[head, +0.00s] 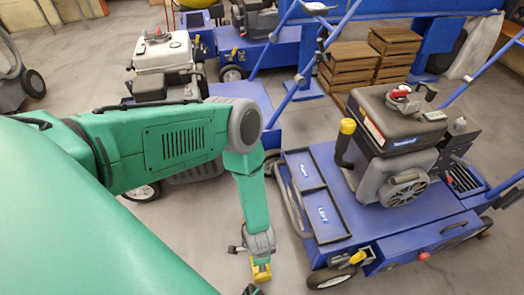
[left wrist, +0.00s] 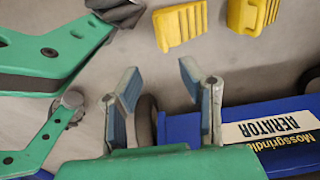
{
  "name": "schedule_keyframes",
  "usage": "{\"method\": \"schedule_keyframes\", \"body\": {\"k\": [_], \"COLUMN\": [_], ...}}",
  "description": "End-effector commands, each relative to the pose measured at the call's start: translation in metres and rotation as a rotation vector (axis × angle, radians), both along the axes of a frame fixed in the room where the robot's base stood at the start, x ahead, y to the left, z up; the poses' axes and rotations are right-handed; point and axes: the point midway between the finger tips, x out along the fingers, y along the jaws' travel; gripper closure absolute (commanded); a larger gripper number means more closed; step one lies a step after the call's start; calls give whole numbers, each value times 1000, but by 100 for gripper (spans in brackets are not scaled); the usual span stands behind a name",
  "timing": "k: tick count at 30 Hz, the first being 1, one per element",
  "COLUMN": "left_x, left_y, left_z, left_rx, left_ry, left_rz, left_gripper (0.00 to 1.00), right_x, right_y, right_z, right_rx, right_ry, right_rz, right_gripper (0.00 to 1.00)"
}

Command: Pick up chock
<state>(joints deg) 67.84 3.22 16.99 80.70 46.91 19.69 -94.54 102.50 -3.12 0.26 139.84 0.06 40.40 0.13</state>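Two yellow ribbed chocks lie on the grey floor at the top of the left wrist view: one chock (left wrist: 181,26) near the middle and a second chock (left wrist: 252,13) to its right, cut by the edge. In the head view a yellow block (head: 261,272), apparently a chock, shows at the bottom, partly hidden by my left gripper (head: 245,266). In the left wrist view the left gripper (left wrist: 163,98) has its two blue-grey fingers wide apart with nothing between them. Both chocks are beyond the fingertips. My right gripper is not identifiable in either view.
A blue aerator (head: 410,232) with a black engine stands right of my left arm. Its deck carries dark trays marked LEFT (head: 325,225) and RIGHT (head: 303,172). In the wrist view the aerator's labelled side (left wrist: 235,120) is close to the fingers.

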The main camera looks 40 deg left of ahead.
Motion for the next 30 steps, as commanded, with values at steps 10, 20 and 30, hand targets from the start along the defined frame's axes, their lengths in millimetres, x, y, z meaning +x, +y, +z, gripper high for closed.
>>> {"method": "schedule_keyframes", "body": {"k": [10,20,30], "left_x": [1,3,8], "left_y": [-2,-2,-5], "left_z": [-59,-93,-139], "left_rx": [1,5,3], "left_ry": [2,0,0], "left_rz": [-10,-11,-10], "left_gripper": [66,66,66], "right_x": [0,0,0], "right_y": [1,1,1], "right_z": [-29,-46,-77], "right_rx": [1,0,0], "right_ry": [0,0,0], "right_rz": [1,0,1], "right_gripper": [60,60,60]}}
